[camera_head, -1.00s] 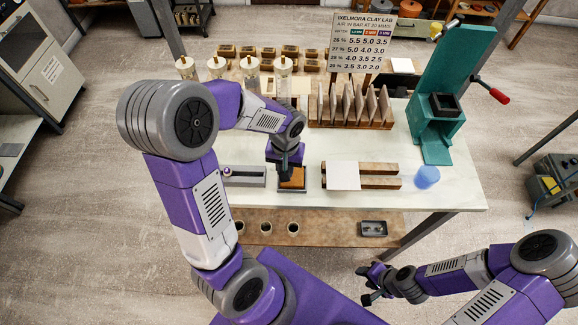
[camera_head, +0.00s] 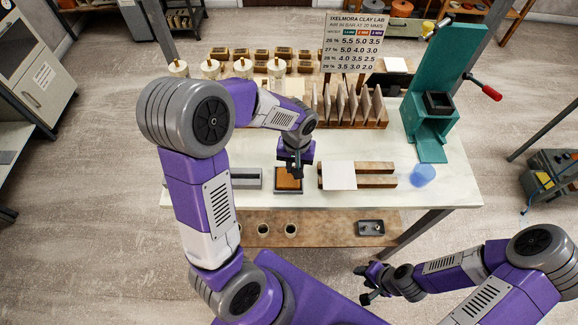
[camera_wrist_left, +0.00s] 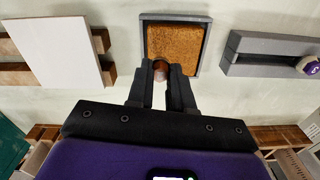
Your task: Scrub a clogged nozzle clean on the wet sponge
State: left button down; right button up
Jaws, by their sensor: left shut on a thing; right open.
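My left gripper (camera_head: 294,174) is shut on a small brown, rounded nozzle (camera_wrist_left: 160,68), which shows between the fingertips in the left wrist view (camera_wrist_left: 161,82). Most of the nozzle is hidden by the fingers. The orange-brown sponge (camera_head: 284,182) lies in a dark grey tray (camera_head: 288,193) at the table's front. The sponge also shows in the left wrist view (camera_wrist_left: 178,42); the nozzle overlaps its near edge there. I cannot tell whether they touch. My right gripper (camera_head: 368,283) is open and empty, off the table at the lower right.
A grey slotted block (camera_head: 246,178) stands left of the tray, with a purple knob (camera_wrist_left: 311,66). A white tile (camera_head: 339,175) on wooden bars lies to the right, then a blue translucent cup (camera_head: 423,175). A teal press (camera_head: 432,110) and a rack of slabs (camera_head: 350,108) stand behind.

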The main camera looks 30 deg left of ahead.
pick_arm(q)
jog(key=shift+d, duration=0.1)
dwell(0.4)
jog(key=shift+w+r+p, duration=0.15)
jog(key=shift+r+p, duration=0.7)
jog(key=shift+r, duration=0.05)
jog(key=shift+r+p, duration=2.05)
jog(key=shift+r, duration=0.6)
jog(key=shift+f, duration=0.1)
